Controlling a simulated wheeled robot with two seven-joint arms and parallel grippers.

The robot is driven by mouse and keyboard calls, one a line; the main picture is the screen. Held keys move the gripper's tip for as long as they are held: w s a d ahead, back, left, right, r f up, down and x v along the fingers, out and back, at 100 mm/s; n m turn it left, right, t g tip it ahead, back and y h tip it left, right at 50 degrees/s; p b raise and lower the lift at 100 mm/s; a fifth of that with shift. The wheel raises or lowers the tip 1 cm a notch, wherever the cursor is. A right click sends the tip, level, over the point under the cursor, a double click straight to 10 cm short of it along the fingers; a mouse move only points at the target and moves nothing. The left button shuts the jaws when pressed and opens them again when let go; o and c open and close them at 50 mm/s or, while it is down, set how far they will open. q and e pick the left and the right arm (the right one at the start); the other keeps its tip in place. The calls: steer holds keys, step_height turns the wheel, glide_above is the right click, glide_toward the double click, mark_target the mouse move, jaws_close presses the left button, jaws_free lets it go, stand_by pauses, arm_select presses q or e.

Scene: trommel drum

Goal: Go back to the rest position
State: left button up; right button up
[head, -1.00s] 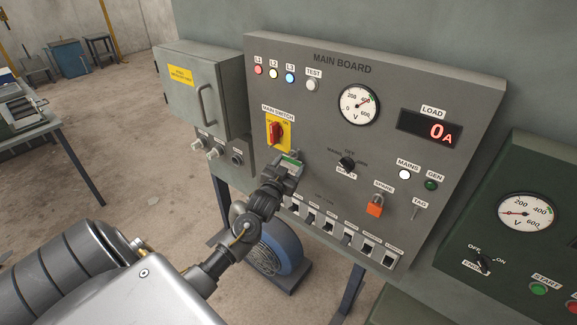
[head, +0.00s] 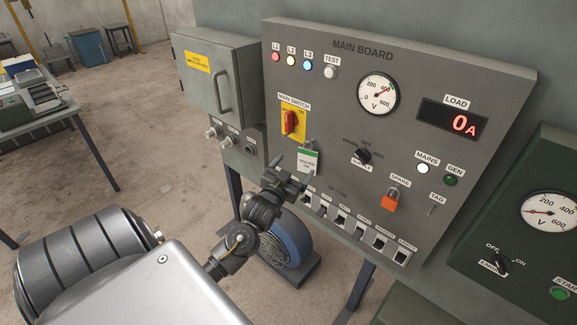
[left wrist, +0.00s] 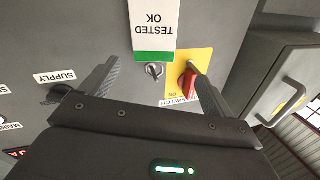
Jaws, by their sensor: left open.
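My left gripper (head: 290,176) is open and empty, in front of the main board (head: 440,75) and below the main switch. A white tag with a green band (head: 308,160) hangs on the board just above the fingers. In the left wrist view the tag (left wrist: 155,25) reads "TESTED OK", upside down, and lies beyond the spread fingers (left wrist: 155,90). A small key-like fitting (left wrist: 154,70) shows at its green end. The red main switch handle (head: 291,121) sits on a yellow plate. My right gripper is in neither view.
A row of small switches (head: 342,222) runs along the board's lower edge, close to my gripper. An orange padlock (head: 390,200) hangs at the right. A grey cabinet (head: 215,90) stands left of the board. A blue round machine (head: 284,245) is below. Open floor lies to the left.

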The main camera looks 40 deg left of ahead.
arm_select(q)
steer(key=shift+b+v, duration=0.3)
steer(key=shift+v, duration=1.5)
